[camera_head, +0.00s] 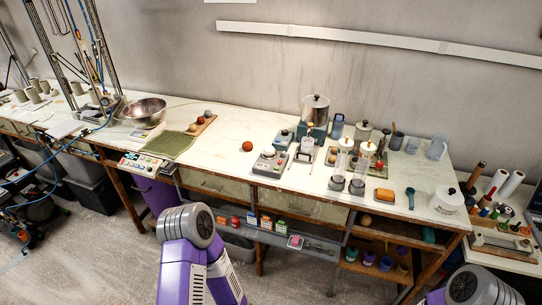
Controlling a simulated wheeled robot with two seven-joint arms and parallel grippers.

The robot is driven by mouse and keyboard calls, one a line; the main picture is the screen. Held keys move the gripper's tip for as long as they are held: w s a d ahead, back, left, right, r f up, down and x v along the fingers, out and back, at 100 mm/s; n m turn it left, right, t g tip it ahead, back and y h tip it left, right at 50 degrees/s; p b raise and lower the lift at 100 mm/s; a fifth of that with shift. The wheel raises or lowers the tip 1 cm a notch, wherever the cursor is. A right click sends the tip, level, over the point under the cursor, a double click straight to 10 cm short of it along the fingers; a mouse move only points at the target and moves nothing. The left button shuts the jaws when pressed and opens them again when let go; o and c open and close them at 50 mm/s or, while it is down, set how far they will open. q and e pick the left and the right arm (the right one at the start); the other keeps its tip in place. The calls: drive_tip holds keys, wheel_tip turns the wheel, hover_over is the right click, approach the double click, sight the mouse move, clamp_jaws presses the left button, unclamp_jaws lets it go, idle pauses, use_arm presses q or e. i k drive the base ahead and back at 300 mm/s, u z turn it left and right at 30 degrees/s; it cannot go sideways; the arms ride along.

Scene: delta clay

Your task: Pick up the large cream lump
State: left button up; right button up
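A cream lump (268,151) sits on top of a small white scale (268,164) near the middle of the long workbench. A smaller-looking pale lump (193,127) lies on a narrow wooden board (211,121) further left, beside a red-brown ball (200,120) and a grey ball (207,113). A tan ball (366,219) rests on the shelf under the bench. I cannot tell for certain which is the large cream lump. Purple and grey links of my arms show at the bottom centre and bottom right. Neither gripper's fingers are in view.
A terracotta ball (247,146) sits left of the scale on the bench (225,152). A steel bowl (145,112) and green cloth (168,145) lie further left. Clear cylinders (337,165), jars and a sponge (384,195) crowd the right. The bench front between cloth and scale is clear.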

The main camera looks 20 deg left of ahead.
sight(269, 151)
drive_tip(key=u, duration=0.7)
drive_tip(key=i, duration=0.6)
drive_tip(key=u, duration=0.65)
drive_tip(key=i, duration=0.85)
drive_tip(key=z, duration=0.3)
